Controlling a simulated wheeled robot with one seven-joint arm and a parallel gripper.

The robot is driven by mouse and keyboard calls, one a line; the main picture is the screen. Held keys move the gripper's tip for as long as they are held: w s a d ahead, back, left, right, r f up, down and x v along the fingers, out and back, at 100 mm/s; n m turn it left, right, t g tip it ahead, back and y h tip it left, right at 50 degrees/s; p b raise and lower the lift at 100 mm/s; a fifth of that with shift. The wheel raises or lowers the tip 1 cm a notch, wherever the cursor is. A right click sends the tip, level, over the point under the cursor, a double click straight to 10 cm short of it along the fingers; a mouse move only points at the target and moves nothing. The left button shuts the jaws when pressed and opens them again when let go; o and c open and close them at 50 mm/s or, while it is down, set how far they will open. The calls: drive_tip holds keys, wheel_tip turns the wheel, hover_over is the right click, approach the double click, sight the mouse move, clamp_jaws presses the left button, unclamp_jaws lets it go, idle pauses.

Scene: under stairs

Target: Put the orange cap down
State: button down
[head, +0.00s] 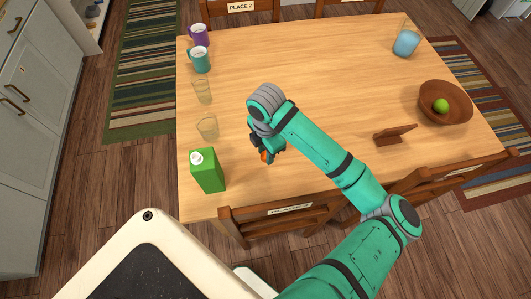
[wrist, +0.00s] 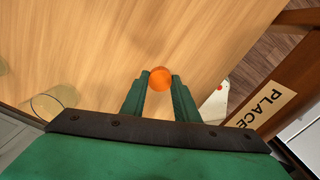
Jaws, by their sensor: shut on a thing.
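The orange cap (wrist: 160,78) is a small round orange thing between the fingertips of my gripper (wrist: 160,88) in the wrist view. My gripper is shut on it. In the head view a bit of the orange cap (head: 264,156) shows at the tip of my gripper (head: 262,158), over the near part of the wooden table (head: 300,65). I cannot tell how high above the tabletop the cap is.
A green carton (head: 208,172) and two clear glasses (head: 207,127) stand left of my gripper. Two mugs (head: 199,60) stand at the far left. A brown bowl (head: 445,112) with a green fruit and a brown stand (head: 394,136) are at right. Chairs line the near edge.

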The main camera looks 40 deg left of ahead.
drive_tip(key=f, duration=0.1)
drive_tip(key=w+a+f, duration=0.2)
drive_tip(key=shift+f, duration=0.2)
drive_tip(key=shift+w+f, duration=0.1)
drive_tip(key=shift+f, duration=1.45)
drive_tip(key=shift+f, duration=0.1)
drive_tip(key=c, duration=1.4)
unclamp_jaws()
wheel_tip(320, 180, up, 12)
drive_tip(key=shift+r, duration=0.15)
